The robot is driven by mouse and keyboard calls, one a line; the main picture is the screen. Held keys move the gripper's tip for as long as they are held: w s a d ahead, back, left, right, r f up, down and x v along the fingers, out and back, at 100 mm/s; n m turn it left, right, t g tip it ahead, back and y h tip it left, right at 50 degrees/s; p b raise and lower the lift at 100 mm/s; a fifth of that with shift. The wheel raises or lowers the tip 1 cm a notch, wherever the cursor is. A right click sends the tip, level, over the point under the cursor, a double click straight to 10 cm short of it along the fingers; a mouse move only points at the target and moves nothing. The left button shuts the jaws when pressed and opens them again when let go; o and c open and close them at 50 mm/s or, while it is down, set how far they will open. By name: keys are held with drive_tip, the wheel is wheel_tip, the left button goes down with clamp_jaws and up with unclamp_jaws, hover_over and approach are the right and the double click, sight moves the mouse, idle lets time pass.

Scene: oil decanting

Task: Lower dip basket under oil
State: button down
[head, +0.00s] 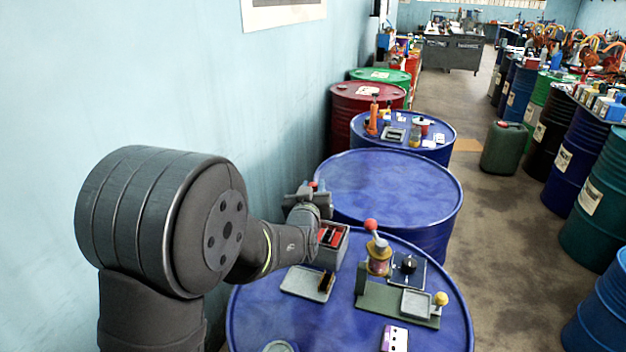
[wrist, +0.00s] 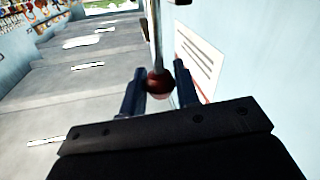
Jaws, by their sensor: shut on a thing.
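My gripper (head: 308,196) is at the back left of the near blue drum, above and slightly left of a grey open-topped box (head: 340,252) with red and dark parts inside. In the wrist view my gripper (wrist: 160,88) has its two dark fingers on either side of a dark red ball (wrist: 158,81) at the end of a thin metal rod (wrist: 155,35), and is shut on it. A small red spot shows by the gripper in the head view. I cannot make out the dip basket or the oil level.
The near blue drum top (head: 262,310) carries a shallow grey tray (head: 300,283), a green stand (head: 385,302) with a red-knobbed lever (head: 371,225), a black dial plate (head: 408,268) and a white-purple block (head: 395,338). The blue drum behind (head: 390,185) is bare. A wall rises left.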

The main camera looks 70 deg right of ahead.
wheel_tip(320, 180, down, 5)
drive_tip(key=shift+r, duration=0.2)
drive_tip(key=shift+f, duration=0.1)
drive_tip(key=c, duration=1.1)
unclamp_jaws()
drive_tip(key=shift+c, duration=0.2)
drive_tip(key=shift+a, duration=0.25)
drive_tip(key=s+a, duration=0.3)
drive_tip(key=a, duration=1.3)
drive_tip(key=shift+s+a, duration=0.2)
drive_tip(key=shift+a, duration=0.1)
drive_tip(key=shift+d, duration=0.1)
